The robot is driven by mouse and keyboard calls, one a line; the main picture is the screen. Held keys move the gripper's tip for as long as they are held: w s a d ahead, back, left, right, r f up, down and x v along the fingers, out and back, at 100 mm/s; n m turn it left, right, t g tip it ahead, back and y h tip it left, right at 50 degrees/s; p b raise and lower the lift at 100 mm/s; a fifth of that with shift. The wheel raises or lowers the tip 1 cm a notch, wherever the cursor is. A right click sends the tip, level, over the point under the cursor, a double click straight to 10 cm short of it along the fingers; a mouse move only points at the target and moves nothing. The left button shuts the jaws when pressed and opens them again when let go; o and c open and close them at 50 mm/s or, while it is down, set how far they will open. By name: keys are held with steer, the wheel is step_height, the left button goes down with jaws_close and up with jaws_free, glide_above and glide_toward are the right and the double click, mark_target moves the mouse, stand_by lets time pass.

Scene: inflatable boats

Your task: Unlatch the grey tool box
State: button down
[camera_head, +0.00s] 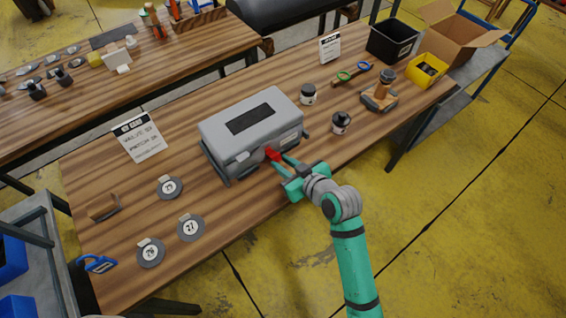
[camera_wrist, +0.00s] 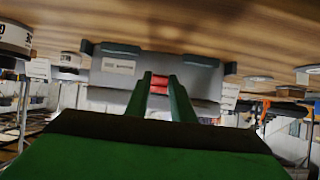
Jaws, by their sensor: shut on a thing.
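The grey tool box (camera_head: 251,126) sits on the wooden table with its lid down and a dark panel on top. A red latch (camera_head: 271,154) is on its front side, facing my arm. My gripper (camera_head: 277,162) is at the front of the box, with its fingers on the red latch. In the wrist view, the green fingers of my gripper (camera_wrist: 159,88) are closed around the red latch (camera_wrist: 159,80), and the grey box front (camera_wrist: 120,72) fills the middle. The fingers hide part of the latch.
Round numbered discs (camera_head: 190,228) lie left of the box. A paper sign (camera_head: 139,139) stands behind them. Small jars (camera_head: 340,123) and a wooden block with a knob (camera_head: 380,98) are to the right. A black bin (camera_head: 392,41) is at the far right.

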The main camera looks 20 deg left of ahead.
steer(key=shift+f, duration=0.1)
steer(key=c, duration=1.5)
jaws_free()
steer(key=shift+d, duration=0.1)
steer(key=v, duration=1)
steer(key=shift+s+d+r, duration=0.15)
steer(key=shift+s+r, duration=0.05)
steer(key=shift+r, duration=0.1)
